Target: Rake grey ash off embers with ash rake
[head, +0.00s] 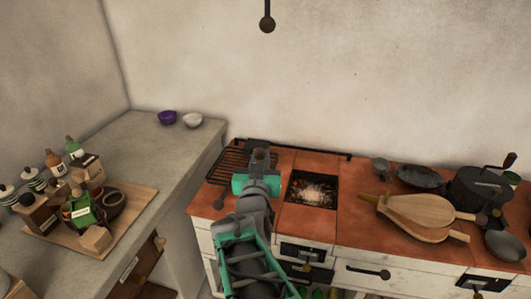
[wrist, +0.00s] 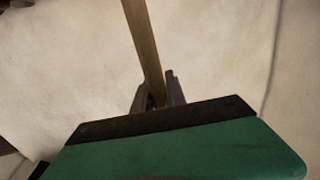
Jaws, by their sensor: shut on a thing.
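In the wrist view, my gripper (wrist: 158,98) is shut on a wooden handle (wrist: 143,45), a straight shaft running up out of the frame. It looks like the ash rake's handle, but its head is out of view. In the head view my arm reaches up over the stove's left part; the gripper's fingers and the rake cannot be made out there. The firebox opening (head: 297,202) in the red-brown stove top shows pale grey ash (head: 316,193) over dark embers with faint orange specks. My arm is just left of this opening.
Wooden bellows (head: 415,212) lie right of the opening, with dark pans and a lidded pot (head: 478,188) beyond. A wire rack (head: 225,168) is at the stove's left. Left counter holds purple (head: 167,117) and white bowls (head: 193,120) and a crowded wooden board (head: 137,205). A dark knob-ended rod (head: 267,23) hangs above.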

